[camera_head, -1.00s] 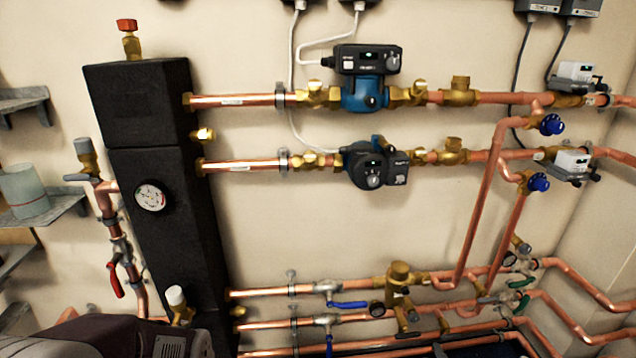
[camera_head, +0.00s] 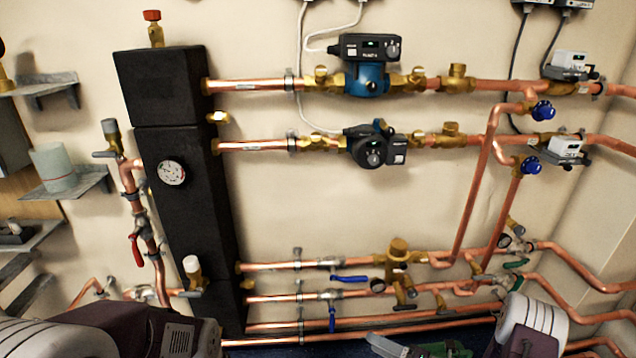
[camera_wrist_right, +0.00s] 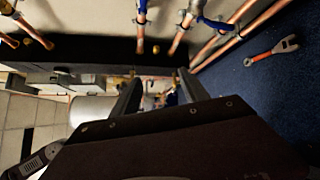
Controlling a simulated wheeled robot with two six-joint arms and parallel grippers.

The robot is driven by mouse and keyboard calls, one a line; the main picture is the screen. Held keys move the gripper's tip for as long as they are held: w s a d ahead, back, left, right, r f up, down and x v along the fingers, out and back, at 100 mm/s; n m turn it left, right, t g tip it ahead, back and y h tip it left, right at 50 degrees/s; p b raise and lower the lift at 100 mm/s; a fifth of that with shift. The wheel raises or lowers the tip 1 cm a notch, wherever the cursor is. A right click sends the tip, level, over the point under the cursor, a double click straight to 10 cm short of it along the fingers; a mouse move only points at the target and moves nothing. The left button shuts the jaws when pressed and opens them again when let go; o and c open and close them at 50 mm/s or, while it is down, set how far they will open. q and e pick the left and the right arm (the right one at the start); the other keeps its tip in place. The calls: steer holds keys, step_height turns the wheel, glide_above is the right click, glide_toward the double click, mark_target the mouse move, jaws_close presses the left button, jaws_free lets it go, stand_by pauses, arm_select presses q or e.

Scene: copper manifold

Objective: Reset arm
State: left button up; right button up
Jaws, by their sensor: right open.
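The task names no object besides the arm. My right arm (camera_head: 530,325) shows at the lower right of the head view, in front of the lower pipes. My right gripper (camera_wrist_right: 158,88) shows in the right wrist view as two dark fingers set apart, with nothing visible held between them. At the lower left of the head view is a dark and white link of my left arm (camera_head: 135,332). My left gripper is outside both views.
A black manifold block (camera_head: 185,185) with a gauge stands against the wall. Copper pipes carry a blue pump (camera_head: 367,78) and a dark pump (camera_head: 374,148). Blue-handled valves (camera_head: 350,279) are low. Shelves (camera_head: 80,185) are at left. A red wrench (camera_wrist_right: 270,52) lies on blue floor.

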steer(key=s+a+r+n+g, duration=0.3)
steer(key=s+a+n+g, duration=0.5)
steer(key=n, duration=0.4)
steer(key=s+d+n+g+h, duration=0.5)
steer(key=s+n+h, duration=0.45)
steer(key=n, duration=0.65)
steer(key=w+d+r+n+t+h+p, duration=0.25)
steer(key=d+r+n+t, duration=0.25)
steer(key=r+n, duration=0.5)
step_height(320, 180, up, 25)
steer(key=n+p, duration=0.1)
steer(key=p, duration=2.7)
steer(key=shift+s+g+h, duration=0.3)
steer(key=shift+s+h, duration=0.1)
